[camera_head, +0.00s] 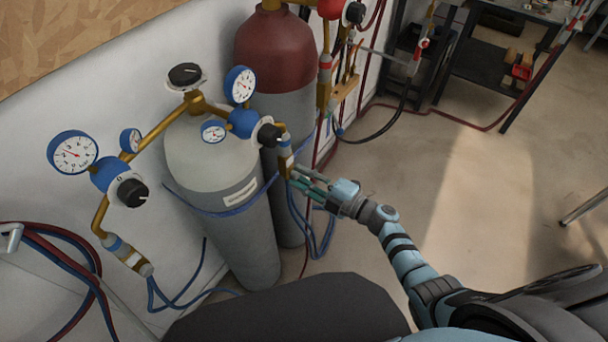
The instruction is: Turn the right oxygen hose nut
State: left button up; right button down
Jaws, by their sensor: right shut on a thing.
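The right oxygen hose nut is at the lower end of the brass fitting (284,158) below the right blue regulator (242,123); my fingers cover most of it. My right gripper (296,177) reaches in from the right, its fingers closed around the nut area. A blue hose (293,205) hangs below it. The left regulator (108,174) has its own brass fitting and hose nut (145,269) at the lower left. My left gripper is not in view.
A grey oxygen cylinder (215,160) stands against the wall, with a maroon-topped cylinder (278,50) behind it. Gauges and black knobs (270,135) stick out near my right gripper. Red and blue hoses (75,265) hang at the left.

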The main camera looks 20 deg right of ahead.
dwell(0.3)
jog(key=c, duration=1.4)
grip_release()
jog(key=shift+o, duration=0.2)
jog(key=shift+d, duration=0.1)
jog(key=v, duration=1.2)
